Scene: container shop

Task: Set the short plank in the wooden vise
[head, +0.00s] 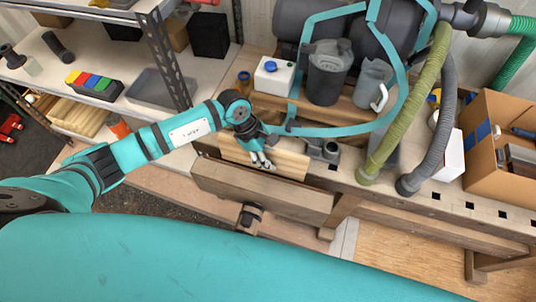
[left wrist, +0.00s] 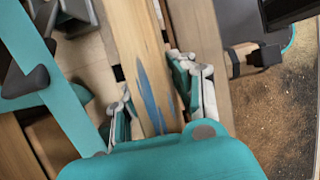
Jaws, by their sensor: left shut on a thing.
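The short plank (head: 289,163) is pale wood and stands on edge along the bench front, just behind the vise's thick wooden front jaw (head: 262,193). In the left wrist view the plank (left wrist: 138,50) has a blue streak and lies between the bench edge and the front jaw (left wrist: 204,45). How deep its lower edge sits is hidden. My left gripper (head: 260,160) is shut on the plank's upper part, one finger on each side, as the left wrist view (left wrist: 160,95) also shows. The vise screw end (head: 250,216) shows below the jaw. My right gripper is out of view.
On the bench stand a white box with a blue cap (head: 273,76), a dark grey pitcher (head: 328,75), a grey jug (head: 372,85) and a small grey block (head: 323,150) close to the plank. Hoses (head: 400,110) hang at right, near a cardboard box (head: 490,125). Shelves stand at left.

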